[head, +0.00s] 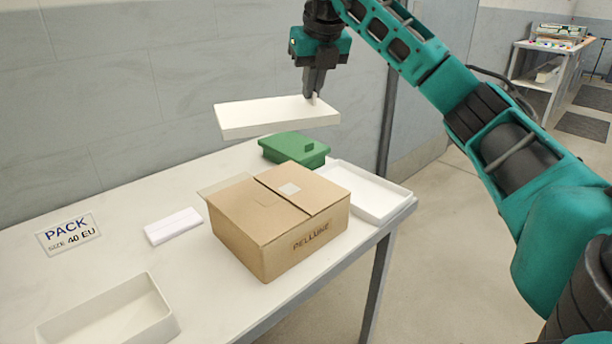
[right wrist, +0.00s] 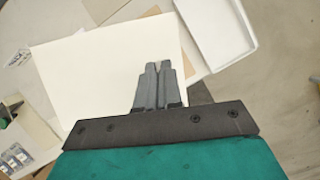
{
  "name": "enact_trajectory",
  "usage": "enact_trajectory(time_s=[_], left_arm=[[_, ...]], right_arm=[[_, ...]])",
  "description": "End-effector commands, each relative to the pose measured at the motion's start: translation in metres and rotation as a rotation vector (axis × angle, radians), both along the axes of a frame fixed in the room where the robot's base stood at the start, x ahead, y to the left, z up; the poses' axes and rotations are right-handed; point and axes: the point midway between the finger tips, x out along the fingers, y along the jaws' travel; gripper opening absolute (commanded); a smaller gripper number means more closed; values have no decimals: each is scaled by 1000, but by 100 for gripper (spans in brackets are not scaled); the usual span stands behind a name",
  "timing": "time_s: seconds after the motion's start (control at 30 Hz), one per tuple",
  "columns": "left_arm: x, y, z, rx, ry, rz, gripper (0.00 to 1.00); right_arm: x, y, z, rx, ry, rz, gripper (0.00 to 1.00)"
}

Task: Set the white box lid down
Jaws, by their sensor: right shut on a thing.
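The white box lid (head: 275,117) hangs in the air above the back of the table, roughly level. My right gripper (head: 314,97) is shut on its right edge, pointing down. In the right wrist view, the lid (right wrist: 90,65) spreads out to the left of and behind the fingertips (right wrist: 158,70). My left gripper is in neither view.
A shallow white tray (head: 400,208) lies at the right edge, an open white box (head: 150,322) front left. A white block (head: 173,226) and a PACK sign (head: 68,233) lie left.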

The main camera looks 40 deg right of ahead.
Motion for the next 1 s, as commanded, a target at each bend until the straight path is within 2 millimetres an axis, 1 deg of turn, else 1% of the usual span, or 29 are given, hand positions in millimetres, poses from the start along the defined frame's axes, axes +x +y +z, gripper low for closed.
enact_trajectory(time_s=[0.03, 0.1, 0.3, 0.4, 0.5, 0.67, 0.9, 1.0], left_arm=[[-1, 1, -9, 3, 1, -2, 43], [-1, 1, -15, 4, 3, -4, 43], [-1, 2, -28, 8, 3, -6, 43], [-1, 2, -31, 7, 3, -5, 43], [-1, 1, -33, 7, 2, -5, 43], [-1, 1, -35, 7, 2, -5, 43], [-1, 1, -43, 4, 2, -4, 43], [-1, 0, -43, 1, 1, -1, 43]], right_arm=[[-1, -1, -21, -1, 6, 0, 0], [-1, -1, -40, -1, 6, 0, 0], [-1, -1, -91, -1, 5, -1, 0], [-1, -1, -109, -1, 2, -2, 0], [-1, 0, -119, 0, 1, -1, 0], [-1, 0, -128, -1, 0, 0, 0], [-1, -1, -163, -1, 1, -3, 0], [-1, 0, -166, 0, -1, -2, 0]])
